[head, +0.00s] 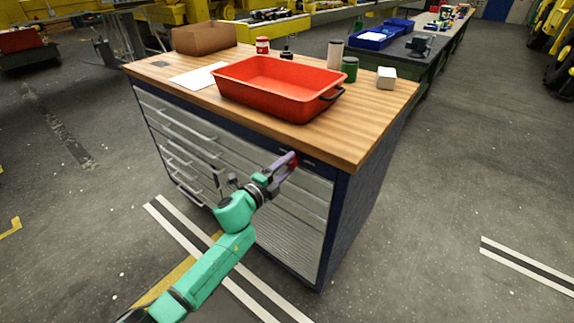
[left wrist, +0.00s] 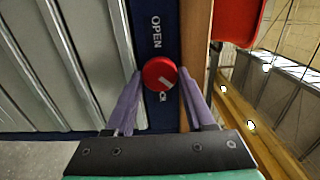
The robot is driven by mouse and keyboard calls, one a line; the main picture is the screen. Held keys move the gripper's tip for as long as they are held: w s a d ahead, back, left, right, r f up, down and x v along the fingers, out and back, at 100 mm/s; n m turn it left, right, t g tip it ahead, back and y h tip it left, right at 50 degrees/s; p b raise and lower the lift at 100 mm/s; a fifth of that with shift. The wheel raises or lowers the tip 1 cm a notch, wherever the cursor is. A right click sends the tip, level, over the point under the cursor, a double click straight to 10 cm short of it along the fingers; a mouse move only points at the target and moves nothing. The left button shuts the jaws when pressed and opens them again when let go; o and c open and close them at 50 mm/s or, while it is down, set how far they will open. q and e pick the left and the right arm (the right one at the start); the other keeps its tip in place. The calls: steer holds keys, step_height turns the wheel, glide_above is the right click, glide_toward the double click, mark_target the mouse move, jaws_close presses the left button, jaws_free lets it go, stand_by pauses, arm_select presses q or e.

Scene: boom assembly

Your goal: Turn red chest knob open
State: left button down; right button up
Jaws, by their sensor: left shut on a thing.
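The red knob (left wrist: 160,74) sits on the dark blue strip at the top front of the chest (head: 200,150), near its right end. A white mark on the knob points toward the lower right in the left wrist view. The word OPEN (left wrist: 156,32) is printed above it there, and another label below it is mostly hidden. My left gripper (head: 289,161) is shut on the red knob, with one purple finger on each side of it. My right gripper is in neither view.
A red tray (head: 285,107) stands on the wooden chest top near the front edge. A cardboard box (head: 205,38), paper, cans and a white block (head: 386,78) are also on top. The floor to the right is clear.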

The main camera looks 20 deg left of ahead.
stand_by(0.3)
arm_select(q)
steer(key=shift+c, duration=1.3)
jaws_free()
steer(key=b+v, duration=0.2)
steer(key=v, duration=1.2)
steer(key=shift+s, duration=0.3)
steer(key=shift+a+f, duration=0.1)
